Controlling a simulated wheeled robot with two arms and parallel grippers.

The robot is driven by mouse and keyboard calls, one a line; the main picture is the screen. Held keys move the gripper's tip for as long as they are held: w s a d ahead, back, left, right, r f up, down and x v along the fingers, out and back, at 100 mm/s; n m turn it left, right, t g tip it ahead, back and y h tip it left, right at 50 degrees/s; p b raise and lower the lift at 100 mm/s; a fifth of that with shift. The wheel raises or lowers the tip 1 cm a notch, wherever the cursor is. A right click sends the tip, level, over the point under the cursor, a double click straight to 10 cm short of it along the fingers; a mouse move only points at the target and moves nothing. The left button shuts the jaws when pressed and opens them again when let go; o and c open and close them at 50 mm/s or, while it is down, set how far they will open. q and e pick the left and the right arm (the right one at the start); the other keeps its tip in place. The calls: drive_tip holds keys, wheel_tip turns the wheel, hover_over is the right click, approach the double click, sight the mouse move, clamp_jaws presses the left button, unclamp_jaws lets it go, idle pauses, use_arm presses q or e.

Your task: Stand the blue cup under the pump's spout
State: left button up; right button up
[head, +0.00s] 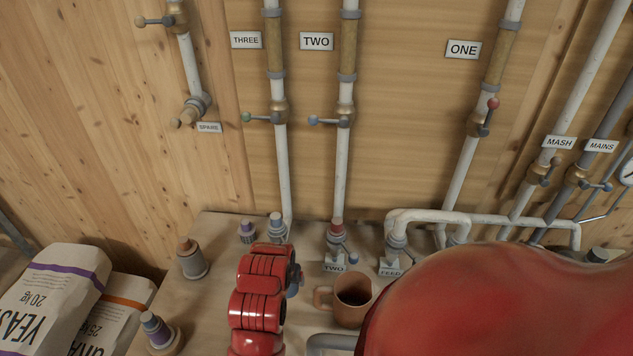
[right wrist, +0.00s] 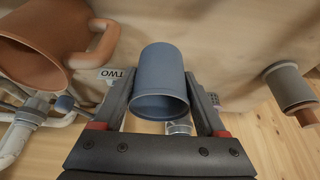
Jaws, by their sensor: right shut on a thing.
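In the right wrist view my right gripper (right wrist: 160,82) is shut on the blue cup (right wrist: 162,72), with one finger on each side. The cup's mouth faces the lower edge of that view. In the head view my red right arm (head: 262,300) reaches over the bench and hides most or all of the cup. Its fingertips are hidden there too. I cannot pick out the pump's spout for certain; a bent grey tube (head: 330,342) shows at the bottom of the head view. My left gripper is not in view.
A brown mug (head: 351,301) stands right of my arm and shows in the wrist view (right wrist: 60,35). Pipes with valves and a TWO label (head: 334,267) line the bench's back (head: 215,222). A grey capped fitting (head: 192,260) stands left. A large red shape covers the lower right.

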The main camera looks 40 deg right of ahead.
sight(289, 292)
wheel_tip(289, 292, down, 5)
drive_tip(key=shift+s+r+b, duration=0.15)
drive_tip(key=shift+b, duration=0.3)
drive_tip(key=shift+f, duration=0.25)
wheel_tip(289, 292, down, 3)
drive_tip(key=shift+f+p, duration=0.2)
drive_tip(key=shift+p, duration=0.7)
drive_tip(key=shift+f, duration=0.4)
drive_tip(key=shift+f, duration=0.15)
drive_tip(key=o, duration=1.4)
